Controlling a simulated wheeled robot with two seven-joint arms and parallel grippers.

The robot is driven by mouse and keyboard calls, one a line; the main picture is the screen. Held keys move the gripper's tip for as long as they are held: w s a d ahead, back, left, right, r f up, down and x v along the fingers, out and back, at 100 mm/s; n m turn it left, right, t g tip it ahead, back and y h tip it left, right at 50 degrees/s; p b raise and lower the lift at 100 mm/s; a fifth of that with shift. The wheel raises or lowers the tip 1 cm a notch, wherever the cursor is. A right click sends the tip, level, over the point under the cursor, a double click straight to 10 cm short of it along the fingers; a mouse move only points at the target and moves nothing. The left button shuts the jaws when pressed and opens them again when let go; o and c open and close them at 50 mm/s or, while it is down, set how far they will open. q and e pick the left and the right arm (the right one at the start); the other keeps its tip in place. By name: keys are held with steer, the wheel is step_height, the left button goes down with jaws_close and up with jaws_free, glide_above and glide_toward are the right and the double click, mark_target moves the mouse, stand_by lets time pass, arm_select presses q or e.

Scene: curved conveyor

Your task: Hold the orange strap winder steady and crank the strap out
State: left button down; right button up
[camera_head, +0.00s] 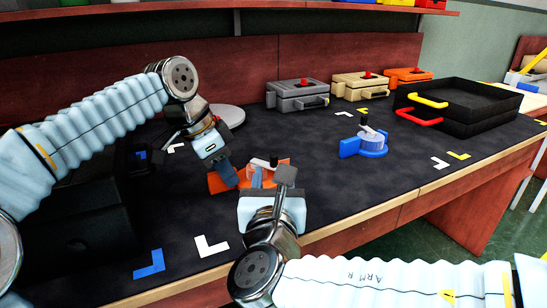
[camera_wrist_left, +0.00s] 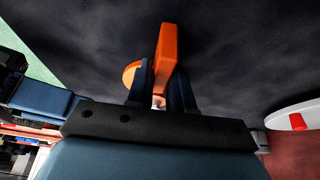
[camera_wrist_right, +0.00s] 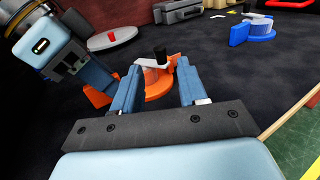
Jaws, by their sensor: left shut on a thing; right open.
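The orange strap winder (camera_head: 270,178) stands on the dark mat near the table's front edge, with a light drum and a crank with a black knob (camera_wrist_right: 160,54) on top. My left gripper (camera_wrist_left: 160,80) is shut on the orange plate (camera_wrist_left: 167,45) that sticks out from the winder's side. In the right wrist view the winder (camera_wrist_right: 158,86) lies beyond and between the fingers of my right gripper (camera_wrist_right: 160,88), which is open and empty. In the head view my right gripper (camera_head: 272,182) hides part of the winder.
A blue winder (camera_head: 370,145) stands to the right. A black tray (camera_head: 480,118) with yellow and red handles is beyond it. Grey (camera_head: 297,96), beige (camera_head: 360,87) and orange (camera_head: 408,76) boxes line the back. A round grey disc (camera_head: 228,115) lies behind my left gripper.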

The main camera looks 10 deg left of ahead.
mark_target(274, 160)
steer(key=w, duration=0.5)
steer(key=w+a, duration=0.1)
steer(key=w, duration=0.1)
steer(key=shift+w, duration=0.4)
